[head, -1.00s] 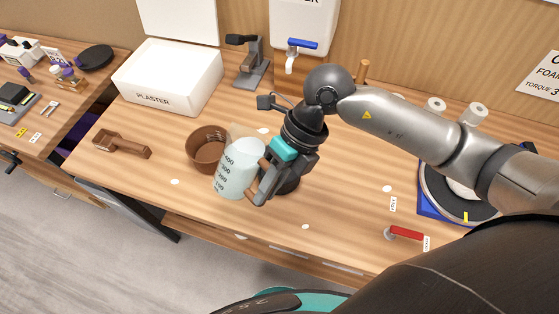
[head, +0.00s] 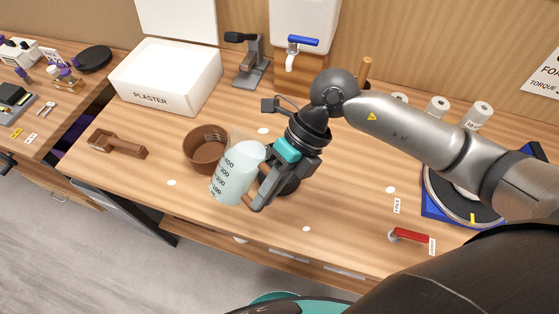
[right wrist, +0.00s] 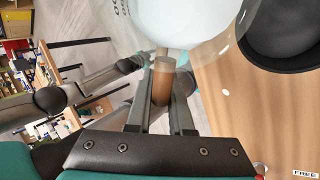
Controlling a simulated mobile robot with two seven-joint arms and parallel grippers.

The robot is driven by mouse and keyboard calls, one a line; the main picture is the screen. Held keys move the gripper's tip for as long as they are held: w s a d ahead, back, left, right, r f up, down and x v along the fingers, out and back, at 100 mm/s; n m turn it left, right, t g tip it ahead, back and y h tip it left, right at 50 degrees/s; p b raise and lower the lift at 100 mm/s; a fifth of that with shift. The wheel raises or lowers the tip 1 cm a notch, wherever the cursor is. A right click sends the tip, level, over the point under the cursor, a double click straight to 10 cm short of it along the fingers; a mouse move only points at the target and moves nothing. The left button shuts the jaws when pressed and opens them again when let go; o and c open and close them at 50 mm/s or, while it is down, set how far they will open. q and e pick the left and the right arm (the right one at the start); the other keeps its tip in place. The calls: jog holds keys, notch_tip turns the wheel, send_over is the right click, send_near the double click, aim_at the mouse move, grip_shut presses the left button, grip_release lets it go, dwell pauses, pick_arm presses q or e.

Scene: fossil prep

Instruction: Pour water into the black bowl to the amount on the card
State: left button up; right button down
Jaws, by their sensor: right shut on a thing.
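A clear beaker (head: 232,178) with black graduation marks holds pale bluish water. It is tilted, in the air over the front of the bench. My right gripper (head: 259,190) is shut on its brown handle, which shows between the fingers in the right wrist view (right wrist: 161,84). The black bowl (head: 291,184) is on the bench, mostly hidden behind my right gripper in the head view. I see no readable amount card. My left gripper is not visible.
A brown bowl (head: 203,148) stands just left of the beaker. A brown scoop (head: 117,145), a white plaster box (head: 168,75) and a water tank with a blue tap (head: 302,41) are around it. A blue-based turntable (head: 432,207) and red lever (head: 408,236) are at right.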

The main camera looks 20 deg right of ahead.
jog(key=shift+f, duration=0.1)
jog(key=shift+f+y+b, duration=0.4)
jog(key=shift+f+b, duration=0.2)
jog(key=shift+b, duration=0.45)
jog(key=shift+g, duration=0.3)
jog(key=shift+a+f+b, duration=0.1)
jog(key=shift+f+b, duration=0.1)
jog(key=shift+b, duration=0.2)
jog(key=shift+y, duration=0.3)
jog(key=shift+f+y+b, duration=0.25)
jog(key=shift+y+b, duration=0.05)
jog(key=shift+b, duration=0.25)
